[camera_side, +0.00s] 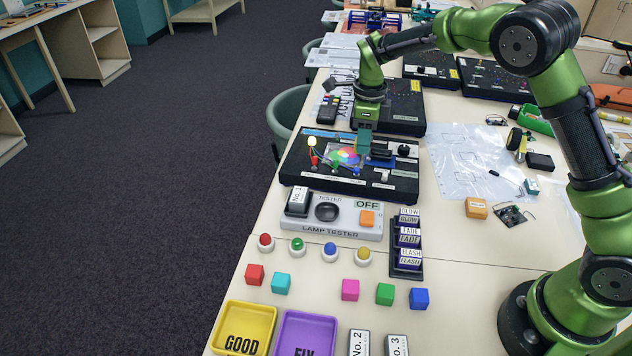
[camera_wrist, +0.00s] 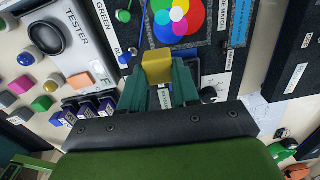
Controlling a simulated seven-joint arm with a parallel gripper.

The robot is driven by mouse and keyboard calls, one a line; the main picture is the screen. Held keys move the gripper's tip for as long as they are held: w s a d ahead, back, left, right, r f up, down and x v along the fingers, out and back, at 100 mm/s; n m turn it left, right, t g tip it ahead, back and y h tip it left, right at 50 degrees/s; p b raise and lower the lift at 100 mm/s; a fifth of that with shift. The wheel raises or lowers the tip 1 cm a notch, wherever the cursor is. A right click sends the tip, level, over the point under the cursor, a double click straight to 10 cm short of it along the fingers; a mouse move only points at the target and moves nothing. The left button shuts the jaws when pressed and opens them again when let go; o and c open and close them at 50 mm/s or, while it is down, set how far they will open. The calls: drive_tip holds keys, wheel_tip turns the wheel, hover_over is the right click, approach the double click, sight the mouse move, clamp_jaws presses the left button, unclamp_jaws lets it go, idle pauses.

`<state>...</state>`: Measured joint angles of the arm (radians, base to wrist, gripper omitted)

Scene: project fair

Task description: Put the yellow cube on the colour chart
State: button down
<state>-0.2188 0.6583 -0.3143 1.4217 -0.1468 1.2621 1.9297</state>
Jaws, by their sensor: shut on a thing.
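The yellow cube (camera_wrist: 157,67) is between the teal fingertips of my gripper (camera_side: 363,143), which is shut on it. In the side view the fingers hide the cube. The colour chart, a round wheel of bright colours (camera_wrist: 180,18), is on a black board just beyond the cube in the wrist view. In the side view the chart (camera_side: 345,157) lies close to my fingertips, slightly left and below them. The cube appears to be held above the board; its exact height is hard to tell.
The black board (camera_side: 300,180) carries small coloured lamps and a black knob (camera_side: 403,150) near the chart. In front are a lamp tester (camera_side: 345,226) with an orange block, round coloured buttons, several loose cubes, and yellow (camera_side: 231,307) and purple (camera_side: 290,318) trays.

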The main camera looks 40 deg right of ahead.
hover_over(347, 154)
drive_tip(key=shift+f, duration=2)
drive_tip(key=shift+f, duration=0.1)
drive_tip(key=c, duration=0.8)
unclamp_jaws()
